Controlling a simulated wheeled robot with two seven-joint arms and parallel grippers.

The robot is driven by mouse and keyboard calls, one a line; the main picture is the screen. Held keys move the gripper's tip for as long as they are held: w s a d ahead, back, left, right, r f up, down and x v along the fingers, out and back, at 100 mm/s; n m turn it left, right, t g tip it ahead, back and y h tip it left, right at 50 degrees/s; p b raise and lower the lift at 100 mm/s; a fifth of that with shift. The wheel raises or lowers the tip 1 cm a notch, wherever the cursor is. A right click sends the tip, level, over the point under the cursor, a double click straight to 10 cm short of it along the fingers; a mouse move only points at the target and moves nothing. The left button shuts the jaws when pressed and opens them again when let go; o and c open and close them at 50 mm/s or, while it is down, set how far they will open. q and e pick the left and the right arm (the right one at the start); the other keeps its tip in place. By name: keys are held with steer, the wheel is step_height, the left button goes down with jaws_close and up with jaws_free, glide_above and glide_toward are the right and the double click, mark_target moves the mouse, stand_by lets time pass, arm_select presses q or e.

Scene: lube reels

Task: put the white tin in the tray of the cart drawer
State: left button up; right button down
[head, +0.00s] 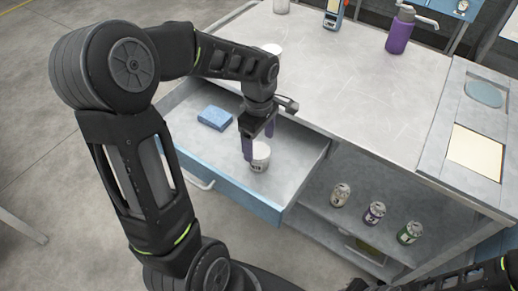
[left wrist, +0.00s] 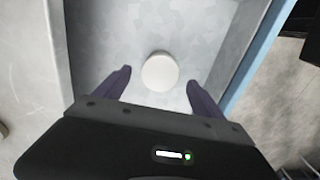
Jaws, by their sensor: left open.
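My left gripper (head: 259,143) is open and points down over the drawer at the tin, with a finger to each side in the wrist view. The fingers look clear of the tin; their exact height is hard to tell. My right gripper is not in view; only dark parts of my arm show at the lower right.
A blue sponge (head: 215,117) lies in the drawer, left of the tin. Several cans, one green (head: 410,232), stand on the shelf right of the drawer.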

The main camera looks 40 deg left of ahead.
mark_target(259, 151)
arm_select(q)
step_height(259, 151, up, 7)
steer(key=shift+r, duration=0.2)
steer(key=shift+r, duration=0.1)
stand_by(0.5)
